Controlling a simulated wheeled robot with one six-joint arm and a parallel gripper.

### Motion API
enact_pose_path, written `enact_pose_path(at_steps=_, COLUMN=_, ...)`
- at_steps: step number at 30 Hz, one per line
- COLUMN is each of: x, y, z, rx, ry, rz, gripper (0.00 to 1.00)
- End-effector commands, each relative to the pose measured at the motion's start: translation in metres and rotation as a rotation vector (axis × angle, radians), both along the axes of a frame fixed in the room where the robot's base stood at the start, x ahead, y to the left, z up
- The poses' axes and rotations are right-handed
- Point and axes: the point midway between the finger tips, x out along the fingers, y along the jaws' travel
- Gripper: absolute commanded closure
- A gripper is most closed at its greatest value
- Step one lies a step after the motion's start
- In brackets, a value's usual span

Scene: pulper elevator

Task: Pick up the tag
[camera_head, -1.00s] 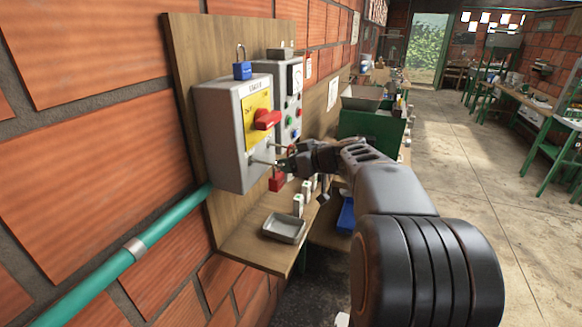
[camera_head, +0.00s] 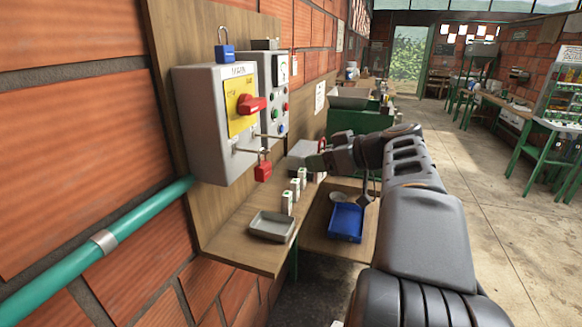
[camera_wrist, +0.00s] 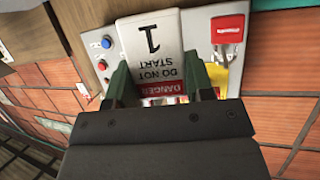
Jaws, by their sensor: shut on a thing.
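In the head view, my gripper (camera_head: 320,158) is above the wooden shelf, right of the grey main switch box (camera_head: 208,125). The tag is hard to make out there. A red padlock (camera_head: 263,171) hangs below the box's red handle (camera_head: 251,104), apart from my gripper.
Several small white blocks (camera_head: 287,203) and a grey tray (camera_head: 272,226) stand on the shelf. A blue tray (camera_head: 346,222) lies on a lower surface. A blue padlock (camera_head: 225,50) sits on top of the box. The floor to the right is open.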

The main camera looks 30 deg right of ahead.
Motion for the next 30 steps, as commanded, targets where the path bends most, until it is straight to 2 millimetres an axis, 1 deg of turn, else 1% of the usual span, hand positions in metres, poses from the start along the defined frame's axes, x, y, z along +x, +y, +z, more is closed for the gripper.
enact_pose_path(at_steps=1, x=-0.017, y=-0.012, z=-0.007, rx=-0.003, ry=-0.002, rz=-0.011, gripper=0.78)
enact_pose_path(at_steps=6, x=-0.067, y=-0.038, z=-0.004, rx=-0.002, ry=-0.001, rz=-0.011, gripper=0.78)
enact_pose_path(at_steps=12, x=-0.115, y=-0.062, z=-0.001, rx=0.0, ry=0.0, rz=-0.008, gripper=0.78)
enact_pose_path(at_steps=15, x=-0.134, y=-0.072, z=0.0, rx=0.001, ry=0.0, rz=-0.006, gripper=0.78)
enact_pose_path(at_steps=21, x=-0.16, y=-0.085, z=0.0, rx=0.001, ry=0.001, rz=-0.003, gripper=0.78)
enact_pose_path(at_steps=25, x=-0.17, y=-0.09, z=0.0, rx=0.0, ry=0.0, rz=-0.001, gripper=0.78)
enact_pose_path(at_steps=30, x=-0.176, y=-0.093, z=0.001, rx=0.001, ry=0.001, rz=0.003, gripper=0.78)
